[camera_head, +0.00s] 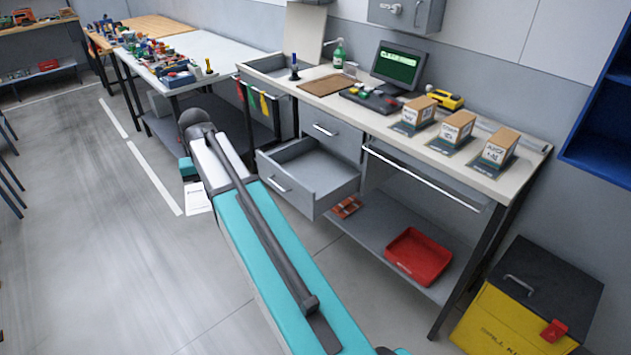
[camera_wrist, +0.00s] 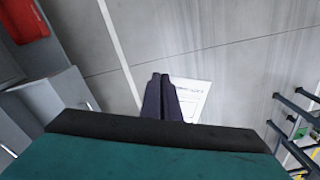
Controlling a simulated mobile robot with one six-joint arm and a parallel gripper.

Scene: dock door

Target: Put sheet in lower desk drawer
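The white printed sheet (camera_head: 198,198) shows beside my arm in the head view, left of the desk. The wrist view shows the sheet (camera_wrist: 193,98) at my gripper (camera_wrist: 162,78), whose dark fingers are close together on its edge; the fingers hide part of it. In the head view my arm hides the fingers. The lower desk drawer (camera_head: 283,188) is pulled open and looks empty inside. It is right of the sheet, apart from it. The upper drawer (camera_head: 326,130) above it is closed.
A red tray (camera_head: 418,256) sits on the lower shelf. A yellow bin (camera_head: 505,318) stands at the right.

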